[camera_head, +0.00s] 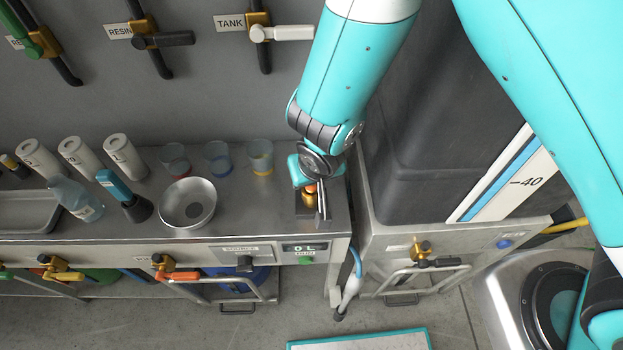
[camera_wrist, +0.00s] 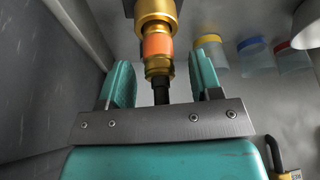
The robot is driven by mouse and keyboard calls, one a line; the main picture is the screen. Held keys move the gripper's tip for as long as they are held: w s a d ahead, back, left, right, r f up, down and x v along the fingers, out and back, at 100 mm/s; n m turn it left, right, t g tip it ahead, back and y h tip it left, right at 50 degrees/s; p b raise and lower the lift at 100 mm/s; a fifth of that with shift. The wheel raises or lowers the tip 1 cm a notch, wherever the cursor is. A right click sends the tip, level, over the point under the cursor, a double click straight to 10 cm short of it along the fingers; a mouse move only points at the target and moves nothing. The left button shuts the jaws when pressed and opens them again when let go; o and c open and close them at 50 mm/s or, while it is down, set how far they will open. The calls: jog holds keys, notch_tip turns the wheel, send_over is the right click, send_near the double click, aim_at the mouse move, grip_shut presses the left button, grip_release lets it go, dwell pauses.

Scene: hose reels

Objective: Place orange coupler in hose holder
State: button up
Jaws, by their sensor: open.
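The orange coupler (camera_wrist: 157,46) is a brass fitting with an orange band. In the wrist view it stands between the two teal fingers of my gripper (camera_wrist: 161,72), with a gap on each side. A black stem (camera_wrist: 161,91) continues from it towards the palm. In the head view my gripper (camera_head: 314,180) is low over the right end of the steel bench, and a small orange patch (camera_head: 311,188) shows beside it. A brownish brass part (camera_head: 304,204) sits below, mostly hidden. I cannot tell whether it is the hose holder. My gripper is open.
Three cups with a red, blue (camera_head: 217,158) and yellow base stand left of my gripper. A steel funnel bowl (camera_head: 187,203) and white cylinders (camera_head: 80,154) stand further left. A large dark tank (camera_head: 425,130) is close on the right. The wall carries hanging valves (camera_head: 262,32).

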jog(key=shift+w+f, duration=0.1)
jog(key=shift+f, duration=0.2)
grip_shut()
jog(key=shift+r, duration=0.1)
